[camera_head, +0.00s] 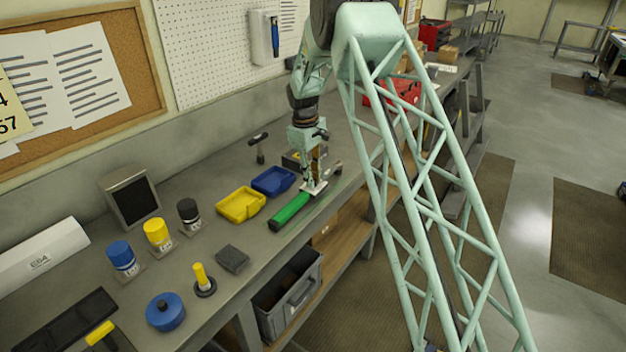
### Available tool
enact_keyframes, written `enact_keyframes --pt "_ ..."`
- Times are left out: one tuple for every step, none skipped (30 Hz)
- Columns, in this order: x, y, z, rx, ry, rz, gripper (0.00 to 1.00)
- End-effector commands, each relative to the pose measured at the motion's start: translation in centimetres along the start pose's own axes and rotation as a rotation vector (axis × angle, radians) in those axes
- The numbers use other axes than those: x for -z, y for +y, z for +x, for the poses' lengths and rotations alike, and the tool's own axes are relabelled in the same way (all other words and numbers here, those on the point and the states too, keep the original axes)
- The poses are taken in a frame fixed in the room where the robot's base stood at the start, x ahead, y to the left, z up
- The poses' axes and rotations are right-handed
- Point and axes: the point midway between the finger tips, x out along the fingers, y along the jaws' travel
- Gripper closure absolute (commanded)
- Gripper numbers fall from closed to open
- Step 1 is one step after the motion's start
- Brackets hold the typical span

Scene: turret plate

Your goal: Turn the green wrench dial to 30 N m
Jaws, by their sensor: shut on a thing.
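The green wrench (289,211) lies on the workbench near its front edge, its green handle pointing toward the lower left. Its far end runs under my gripper (314,186). My gripper reaches down from above and is shut on the wrench at the far end of the green handle, beside a pale block. The dial itself and its scale are too small and too covered by the fingers to read.
A blue tray (273,181) and a yellow tray (241,205) stand just left of the wrench. A dark block (232,259), a blue round container (166,312) and several capped jars are further left. A grey bin (288,297) sits below the bench edge.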

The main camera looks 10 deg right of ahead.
Motion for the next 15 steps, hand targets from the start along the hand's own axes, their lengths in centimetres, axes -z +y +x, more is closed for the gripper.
enact_keyframes --pt "0.07 0.01 -0.05 -0.002 0.002 -0.018 0.94" --pt "0.07 0.01 -0.05 -0.003 0.002 -0.029 0.94" --pt "0.07 0.01 -0.06 -0.004 0.002 -0.041 0.94" --pt "0.07 0.00 -0.06 -0.004 0.002 -0.050 0.94" --pt "0.06 0.00 -0.06 -0.004 0.002 -0.058 0.94" --pt "0.06 0.00 -0.07 -0.005 0.002 -0.065 0.94" --pt "0.06 0.00 -0.07 -0.005 0.002 -0.070 0.94" --pt "0.05 0.00 -0.07 -0.005 0.002 -0.073 0.94" --pt "0.05 0.00 -0.07 -0.006 0.002 -0.077 0.94" --pt "0.05 0.00 -0.07 -0.006 0.002 -0.080 0.94" --pt "0.05 0.00 -0.07 -0.006 0.002 -0.081 0.94" --pt "0.05 0.00 -0.07 -0.006 0.002 -0.083 0.94" --pt "0.04 0.00 -0.07 -0.006 0.002 -0.083 0.94" --pt "0.04 0.00 -0.07 -0.006 0.002 -0.083 0.94" --pt "0.04 0.00 -0.07 -0.006 0.002 -0.083 0.94"
